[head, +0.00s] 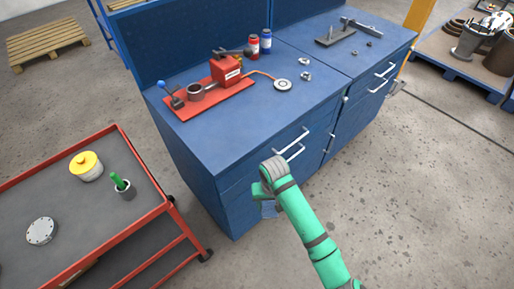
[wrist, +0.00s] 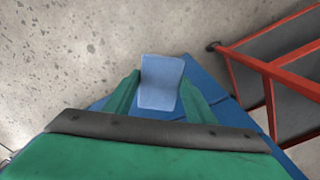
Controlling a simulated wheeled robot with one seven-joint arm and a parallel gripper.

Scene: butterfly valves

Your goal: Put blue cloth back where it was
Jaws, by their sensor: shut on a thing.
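The blue cloth (wrist: 161,82) is a light blue, flat piece between the two fingers of my gripper (wrist: 158,95) in the wrist view. My gripper is shut on it. The cloth shows in the head view as a small blue patch (head: 269,209) below the wrist, in front of the blue cabinet's drawers. The fingertips are mostly hidden behind my arm in the head view. The cloth is held off the floor, close to the cabinet's front.
The blue workbench (head: 200,140) carries a red device (head: 226,69) on a red plate, bottles and small metal parts. Its front right top is clear.

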